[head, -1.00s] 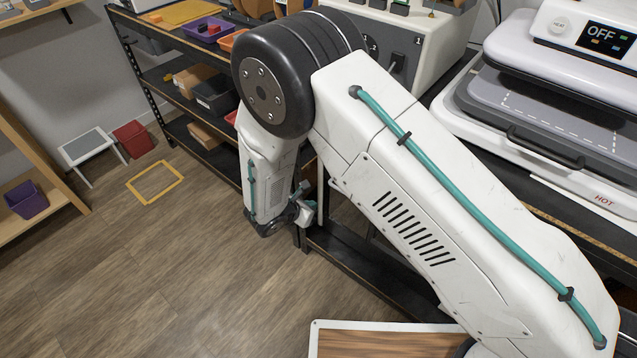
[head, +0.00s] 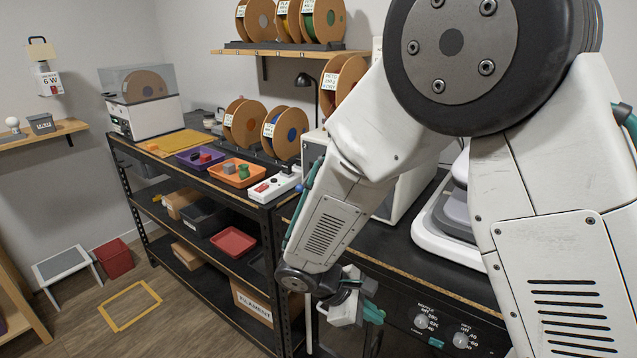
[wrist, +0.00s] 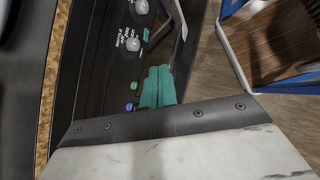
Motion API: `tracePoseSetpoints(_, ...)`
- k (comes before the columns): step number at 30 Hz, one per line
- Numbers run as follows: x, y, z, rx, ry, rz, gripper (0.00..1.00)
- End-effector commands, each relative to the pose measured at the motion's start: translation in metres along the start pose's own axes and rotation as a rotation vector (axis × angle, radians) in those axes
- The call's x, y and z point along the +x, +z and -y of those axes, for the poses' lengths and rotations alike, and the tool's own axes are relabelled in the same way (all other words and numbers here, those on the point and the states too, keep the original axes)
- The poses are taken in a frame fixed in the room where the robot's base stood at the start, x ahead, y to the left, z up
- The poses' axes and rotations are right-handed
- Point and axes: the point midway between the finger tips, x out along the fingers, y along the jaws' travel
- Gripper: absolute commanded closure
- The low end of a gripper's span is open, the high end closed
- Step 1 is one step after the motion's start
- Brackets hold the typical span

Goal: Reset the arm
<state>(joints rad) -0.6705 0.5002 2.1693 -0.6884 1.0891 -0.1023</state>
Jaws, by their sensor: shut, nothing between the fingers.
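My white arm, with its black round joint, fills the right of the head view. It bends down to my gripper (head: 373,312), which hangs in front of the black bench's front panel. In the wrist view, the teal fingers of my gripper (wrist: 158,86) are together with nothing between them. The arm hides part of the bench top and the white press behind it.
A control panel with knobs (head: 460,338) is close to the right of my gripper. A black shelf unit (head: 282,280) with trays and boxes stands to the left. An orange tray (head: 262,180) is on top. Open floor with a yellow square (head: 130,325) lies at the lower left.

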Motion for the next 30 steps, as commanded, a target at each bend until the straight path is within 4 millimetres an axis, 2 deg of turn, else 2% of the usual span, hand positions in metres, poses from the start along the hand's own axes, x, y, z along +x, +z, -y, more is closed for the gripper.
tracePoseSetpoints(1,-0.007,0.027,0.0,0.083,-0.051,-0.019,1.0)
tracePoseSetpoints(3,-0.014,0.058,0.005,0.185,-0.124,-0.039,1.0)
tracePoseSetpoints(12,-0.04,0.171,0.04,0.587,-0.407,-0.16,1.0)
tracePoseSetpoints(21,-0.06,0.249,0.084,0.936,-0.612,-0.339,1.0)
tracePoseSetpoints(25,-0.066,0.274,0.1,1.067,-0.65,-0.43,1.0)
tracePoseSetpoints(30,-0.07,0.301,0.107,1.197,-0.627,-0.518,1.0)
